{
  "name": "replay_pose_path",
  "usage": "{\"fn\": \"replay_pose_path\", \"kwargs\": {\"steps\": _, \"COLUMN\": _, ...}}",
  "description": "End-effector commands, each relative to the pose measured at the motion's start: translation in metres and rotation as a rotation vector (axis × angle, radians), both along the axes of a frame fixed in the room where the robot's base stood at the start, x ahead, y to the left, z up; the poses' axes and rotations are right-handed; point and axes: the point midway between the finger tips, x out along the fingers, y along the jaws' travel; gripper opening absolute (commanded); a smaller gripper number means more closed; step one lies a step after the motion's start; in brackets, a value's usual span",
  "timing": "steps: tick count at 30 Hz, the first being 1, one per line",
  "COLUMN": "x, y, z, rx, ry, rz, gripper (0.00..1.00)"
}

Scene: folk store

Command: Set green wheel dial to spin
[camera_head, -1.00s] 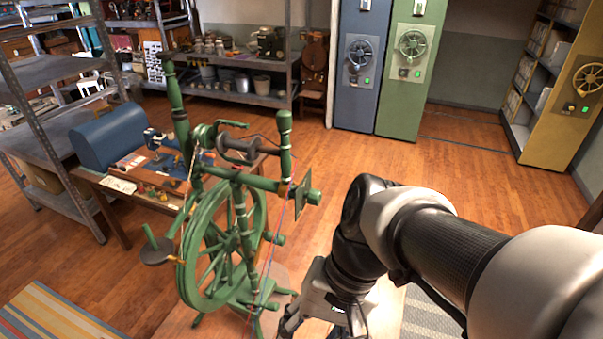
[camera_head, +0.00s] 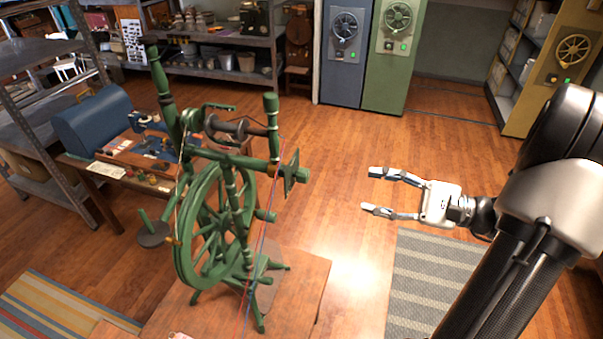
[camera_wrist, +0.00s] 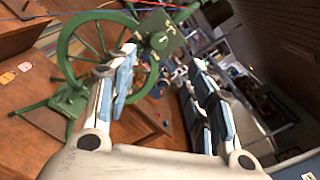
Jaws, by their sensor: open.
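The green spinning wheel (camera_head: 205,225) stands upright on a wooden table in the head view. A small dark green square dial plate (camera_head: 292,172) is on its right side, seen nearly edge-on. In the wrist view the dial plate (camera_wrist: 157,36) shows more face-on, with a round green knob in its middle and small pale markings too small to read. My gripper (camera_head: 372,191) is open and empty, to the right of the dial and apart from it, with its fingers pointing left towards the wheel. In the wrist view my gripper (camera_wrist: 160,75) has its fingers spread below the plate.
The wooden table (camera_head: 300,300) has bare room to the right of the wheel. Red and blue threads (camera_head: 262,250) hang down by the wheel. A side table with a blue rounded case (camera_head: 92,118) stands behind left. Cabinets with handwheels (camera_head: 398,45) are at the back.

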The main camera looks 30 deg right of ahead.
Motion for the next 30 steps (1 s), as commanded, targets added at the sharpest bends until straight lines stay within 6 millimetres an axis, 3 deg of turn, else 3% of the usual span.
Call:
{"fn": "replay_pose_path", "kwargs": {"steps": 18, "x": 0.09, "y": 0.094, "z": -0.001, "rx": -0.002, "ry": 0.003, "rz": 0.007, "gripper": 0.48}}
{"fn": "replay_pose_path", "kwargs": {"steps": 30, "x": 0.111, "y": 0.113, "z": 0.0, "rx": 0.0, "ry": 0.004, "rz": 0.004, "gripper": 0.48}}
